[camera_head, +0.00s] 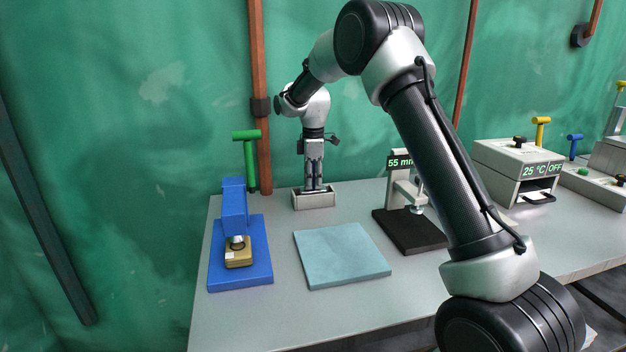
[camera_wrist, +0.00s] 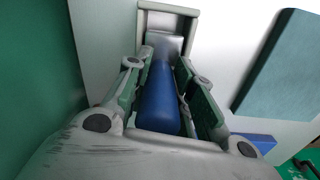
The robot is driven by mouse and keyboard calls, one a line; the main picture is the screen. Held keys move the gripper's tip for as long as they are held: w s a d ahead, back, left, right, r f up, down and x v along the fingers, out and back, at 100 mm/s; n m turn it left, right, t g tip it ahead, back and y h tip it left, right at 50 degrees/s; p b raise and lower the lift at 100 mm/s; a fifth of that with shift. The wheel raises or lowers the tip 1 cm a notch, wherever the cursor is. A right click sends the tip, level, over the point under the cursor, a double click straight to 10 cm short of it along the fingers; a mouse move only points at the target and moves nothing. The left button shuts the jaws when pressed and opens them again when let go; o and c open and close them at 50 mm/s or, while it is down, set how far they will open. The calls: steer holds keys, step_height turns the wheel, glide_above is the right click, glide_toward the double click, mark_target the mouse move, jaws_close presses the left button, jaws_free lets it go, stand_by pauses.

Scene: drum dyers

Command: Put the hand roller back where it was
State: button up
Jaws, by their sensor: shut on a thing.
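The hand roller has a blue handle (camera_wrist: 160,98) and a pale metallic end, seen in the wrist view. My gripper (camera_wrist: 158,85) is shut on the blue handle, with a finger on each side. In the head view my gripper (camera_head: 314,183) points straight down at a small grey open-topped tray (camera_head: 314,201) at the back of the table. The tray also shows in the wrist view (camera_wrist: 146,20), with the roller's metallic end at or within its outline. Whether the roller touches the tray floor cannot be told. In the head view the roller is mostly hidden by my fingers.
A blue press (camera_head: 233,207) with a green T-handle (camera_head: 249,160) behind it stands left of the tray. A teal pad (camera_head: 342,256) lies in front. A black-based gauge (camera_head: 410,232) reading 55 mm and a 25 °C box (camera_head: 518,165) stand right. The front table is clear.

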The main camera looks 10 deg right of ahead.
steer(key=o, duration=1)
steer(key=shift+f, duration=0.1)
steer(key=r, duration=1.2)
steer(key=shift+s+r, duration=0.2)
steer(key=shift+r, duration=0.05)
steer(key=s+d+r+m+t, duration=0.1)
steer(key=s+d+r+m, duration=0.35)
steer(key=s, duration=0.55)
steer(key=s+d+r+m+t, duration=0.1)
steer(key=s+d+r+m, duration=0.2)
steer(key=s+d+r, duration=0.55)
steer(key=s+d+f+m+t, duration=0.1)
steer(key=s+f+m, duration=0.3)
steer(key=s, duration=0.8)
steer(key=s+d+f+m+t, duration=0.1)
steer(key=s+f+m, duration=0.3)
steer(key=s, duration=0.9)
step_height(320, 180, down, 2)
steer(key=shift+f+m, duration=0.2)
steer(key=shift+m, duration=0.15)
